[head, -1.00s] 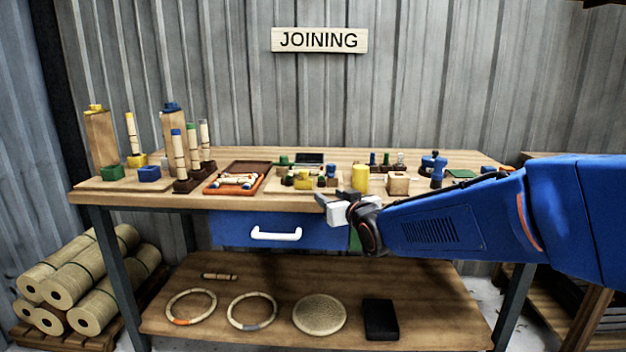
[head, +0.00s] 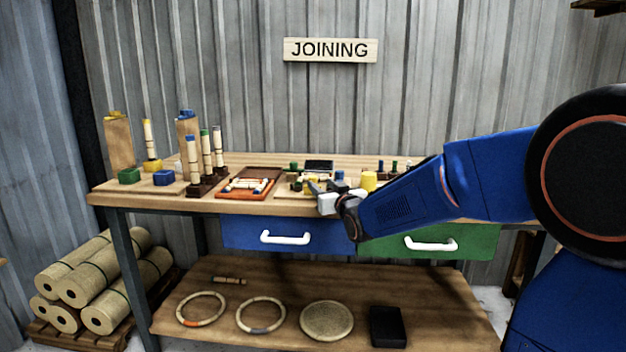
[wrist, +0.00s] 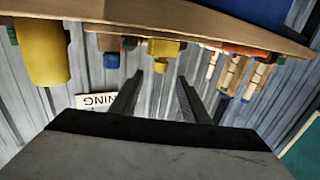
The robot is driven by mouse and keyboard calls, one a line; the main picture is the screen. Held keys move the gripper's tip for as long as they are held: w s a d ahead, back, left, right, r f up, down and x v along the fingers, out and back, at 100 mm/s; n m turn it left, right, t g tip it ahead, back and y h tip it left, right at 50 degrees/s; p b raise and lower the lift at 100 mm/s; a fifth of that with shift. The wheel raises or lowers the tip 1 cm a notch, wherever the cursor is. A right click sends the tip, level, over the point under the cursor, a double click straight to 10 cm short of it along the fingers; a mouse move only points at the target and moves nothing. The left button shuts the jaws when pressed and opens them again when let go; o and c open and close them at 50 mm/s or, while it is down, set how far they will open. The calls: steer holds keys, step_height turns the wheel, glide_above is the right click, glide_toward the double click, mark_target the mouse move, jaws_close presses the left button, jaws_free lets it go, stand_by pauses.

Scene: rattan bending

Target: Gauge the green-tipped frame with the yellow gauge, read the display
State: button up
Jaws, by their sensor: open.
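A slim upright pale rod with a green tip (head: 206,152) stands in a dark holder at the left of the bench, between a blue-tipped and a white-tipped one.
A yellow cylinder (head: 369,181) stands right of my gripper. A red-brown tray (head: 247,194) with pale pieces lies left of it. Green (head: 131,176) and blue (head: 164,178) blocks stand far left. Blue (head: 245,232) and green (head: 470,236) drawers are below the top.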

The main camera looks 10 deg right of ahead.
mark_target(315, 179)
steer(key=w, duration=0.2)
steer(key=w+a, duration=0.1)
steer(key=w, duration=0.5)
steer(key=shift+w+a, duration=0.2)
steer(key=shift+c, duration=0.7)
jaws_close()
